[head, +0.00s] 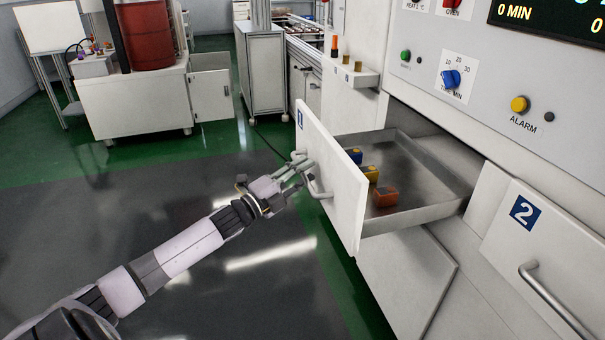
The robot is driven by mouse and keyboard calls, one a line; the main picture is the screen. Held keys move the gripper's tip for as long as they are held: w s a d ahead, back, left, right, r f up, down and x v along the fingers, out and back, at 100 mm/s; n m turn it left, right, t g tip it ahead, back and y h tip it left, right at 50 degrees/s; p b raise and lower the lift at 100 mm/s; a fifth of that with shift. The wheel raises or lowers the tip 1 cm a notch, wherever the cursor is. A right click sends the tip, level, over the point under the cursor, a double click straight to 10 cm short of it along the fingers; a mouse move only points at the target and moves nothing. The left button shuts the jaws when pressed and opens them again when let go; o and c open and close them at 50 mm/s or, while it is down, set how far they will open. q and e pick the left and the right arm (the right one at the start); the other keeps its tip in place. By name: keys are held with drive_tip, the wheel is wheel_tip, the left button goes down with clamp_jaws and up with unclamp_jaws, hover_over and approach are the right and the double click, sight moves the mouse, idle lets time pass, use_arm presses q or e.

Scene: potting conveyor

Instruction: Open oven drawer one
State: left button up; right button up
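Oven drawer one (345,205), a white front with a blue "1" label, stands pulled out from the oven, its metal tray (425,212) showing. A blue block (354,156), a yellow block (371,174) and an orange block (386,196) lie in the tray. The drawer's bar handle (318,186) is on the front's outer face. My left gripper (299,171) is at this handle, its fingers by the bar's upper part. I cannot tell whether they are closed on it. My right gripper is out of view.
Drawer two (550,255), with its own bar handle (556,300), is shut at the right. The oven's control panel (480,70) is above. A white cabinet with a red drum (150,35) stands at the back left. The floor left of the drawer is clear.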

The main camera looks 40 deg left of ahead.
use_arm(q)
drive_tip(key=v, duration=1.2)
idle(0.6)
